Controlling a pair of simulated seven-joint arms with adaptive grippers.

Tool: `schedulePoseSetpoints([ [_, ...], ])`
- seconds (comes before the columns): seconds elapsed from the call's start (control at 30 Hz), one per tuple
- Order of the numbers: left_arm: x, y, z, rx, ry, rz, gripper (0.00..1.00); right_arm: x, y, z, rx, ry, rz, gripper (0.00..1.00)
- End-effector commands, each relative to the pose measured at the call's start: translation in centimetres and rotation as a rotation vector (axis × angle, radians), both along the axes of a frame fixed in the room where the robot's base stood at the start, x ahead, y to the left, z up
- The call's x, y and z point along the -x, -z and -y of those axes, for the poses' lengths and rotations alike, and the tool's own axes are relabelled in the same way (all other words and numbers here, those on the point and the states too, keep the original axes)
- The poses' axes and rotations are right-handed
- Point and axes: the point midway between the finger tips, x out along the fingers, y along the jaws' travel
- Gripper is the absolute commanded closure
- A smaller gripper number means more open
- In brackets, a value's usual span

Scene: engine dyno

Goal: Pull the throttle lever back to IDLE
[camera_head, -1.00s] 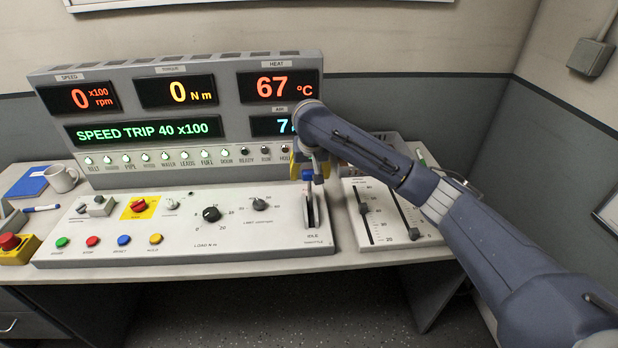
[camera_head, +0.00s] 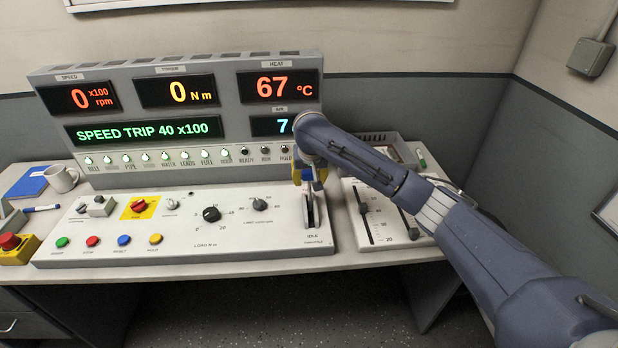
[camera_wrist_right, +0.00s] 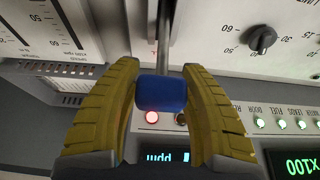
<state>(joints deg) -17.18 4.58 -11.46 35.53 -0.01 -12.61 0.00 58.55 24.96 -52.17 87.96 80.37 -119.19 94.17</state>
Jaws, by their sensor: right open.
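The throttle lever (camera_wrist_right: 165,40) is a thin metal rod with a blue knob (camera_wrist_right: 162,94). It rises from a dark slot (camera_head: 310,212) at the right end of the white console, above a label that appears to read IDLE. My right gripper (camera_head: 310,180) is over the lever from above. In the right wrist view its yellow fingers (camera_wrist_right: 162,105) are open, one on each side of the knob. In the head view the fingers partly hide the knob. My left gripper is not in view.
The console (camera_head: 250,236) also carries a black load knob (camera_head: 212,214), coloured buttons and a yellow-backed red switch (camera_head: 138,206). A slider panel (camera_head: 376,228) stands right of the lever. The display panel (camera_head: 130,102) rises behind. A mug (camera_head: 62,179) and red stop button (camera_head: 10,242) are far left.

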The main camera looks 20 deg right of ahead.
Motion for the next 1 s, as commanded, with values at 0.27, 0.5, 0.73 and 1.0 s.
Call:
schedulePoseSetpoints([
  [0.27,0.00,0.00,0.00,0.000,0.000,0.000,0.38,-0.01,-0.04,0.00,0.000,0.000,0.000,0.93],
  [0.5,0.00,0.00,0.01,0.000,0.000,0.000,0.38,-0.05,-0.15,0.01,-0.001,0.000,0.002,1.00],
  [0.73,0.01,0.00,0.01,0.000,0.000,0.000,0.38,-0.12,-0.34,0.01,-0.001,0.000,0.005,1.00],
  [1.0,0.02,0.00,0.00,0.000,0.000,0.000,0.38,-0.21,-0.58,-0.14,-0.002,-0.002,0.011,1.00],
])
